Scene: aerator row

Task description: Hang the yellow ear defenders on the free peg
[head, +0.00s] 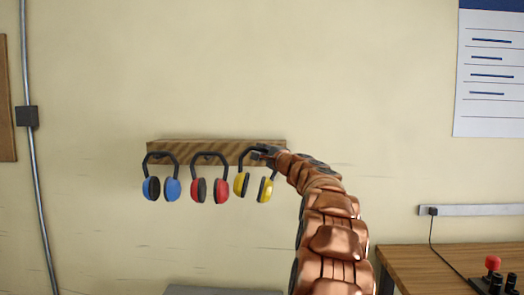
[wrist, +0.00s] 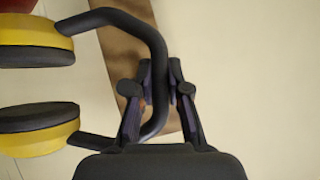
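The yellow ear defenders (head: 254,186) have a black headband and are at the right end of the wooden peg board (head: 218,148), cups down and slightly tilted. My gripper (head: 264,152) is at the top of their headband. In the wrist view the headband of the yellow ear defenders (wrist: 150,40) runs between the fingers of my gripper (wrist: 160,82), which look closed on it from both sides. The peg behind is hidden, so I cannot tell whether the headband rests on it.
Blue ear defenders (head: 161,187) and red ear defenders (head: 210,188) hang on the board to the left, the red ones close by. A wooden bench (head: 425,262) with a red-knobbed control box (head: 492,275) stands at right. A grey surface (head: 222,291) lies below.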

